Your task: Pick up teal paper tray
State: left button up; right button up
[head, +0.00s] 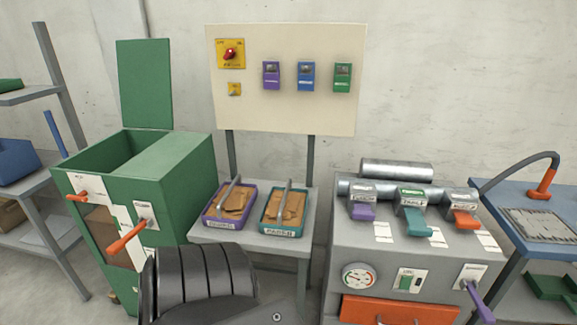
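The teal paper tray (265,228) sits on a small grey table in the middle of the head view. It holds brown paper pieces, a grey bar stands up over it, and a label is on its front. A similar purple tray (208,221) with brown pieces and a bar sits just left of it, a small gap apart. Neither of my grippers shows. A dark ribbed part, which seems to be mine, fills the bottom left of centre, below the trays.
A green bin (178,180) with an open lid and orange handles stands left of the small table (252,240). A grey machine (340,245) with coloured levers stands to the right. A beige panel (285,110) with switches rises behind the trays. The space above the trays is clear.

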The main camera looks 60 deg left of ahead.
aim_at(284, 212)
jog(key=u, duration=0.6)
jog(key=i, duration=1)
jog(key=u, duration=0.85)
